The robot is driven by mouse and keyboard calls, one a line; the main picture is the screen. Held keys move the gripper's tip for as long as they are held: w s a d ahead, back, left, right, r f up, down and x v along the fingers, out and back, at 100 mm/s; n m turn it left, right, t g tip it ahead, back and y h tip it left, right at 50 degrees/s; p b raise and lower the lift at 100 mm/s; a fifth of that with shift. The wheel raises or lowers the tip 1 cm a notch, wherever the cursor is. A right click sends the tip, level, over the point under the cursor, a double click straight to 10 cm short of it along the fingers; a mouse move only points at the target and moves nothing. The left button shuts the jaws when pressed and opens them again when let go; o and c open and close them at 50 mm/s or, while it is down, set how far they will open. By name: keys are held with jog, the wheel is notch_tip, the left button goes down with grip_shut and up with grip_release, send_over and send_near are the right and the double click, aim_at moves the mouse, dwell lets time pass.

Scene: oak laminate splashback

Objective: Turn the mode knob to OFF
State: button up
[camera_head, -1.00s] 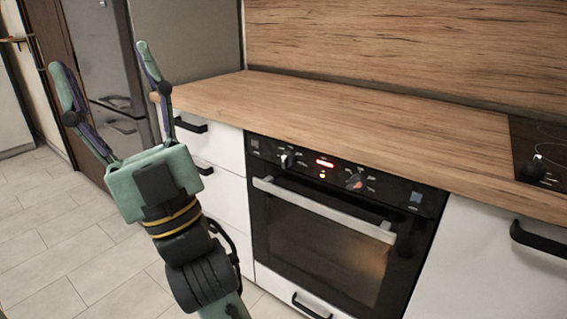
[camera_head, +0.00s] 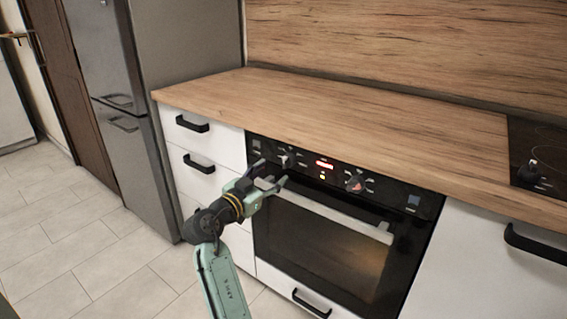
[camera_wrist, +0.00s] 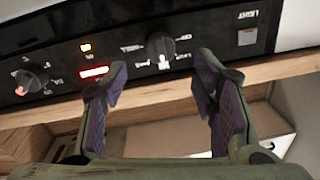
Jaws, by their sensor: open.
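A dark, silver-edged knob (camera_head: 285,160) sits on the left of the oven's black control panel. It also shows in the wrist view (camera_wrist: 160,48), upside down, with word labels around it; I take it as the mode knob. Its grip bar stands nearly upright there, with a pale mark at its lower end. My gripper (camera_head: 270,172) is open and empty in front of the panel's left part. In the wrist view its two fingertips (camera_wrist: 161,70) are spread on either side below the knob, apart from it.
A second knob with a red mark and numbers (camera_head: 355,184) is to the right of the red display (camera_head: 324,165). A square light button (camera_wrist: 247,37) is beside the first knob. The oven handle (camera_head: 335,216) juts out below; the wooden worktop (camera_head: 330,110) overhangs above.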

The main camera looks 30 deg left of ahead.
aim_at(284, 164)
jog(key=w+p, duration=0.1)
jog(key=w, duration=0.6)
jog(key=shift+c, duration=0.5)
jog(key=c, duration=1.1)
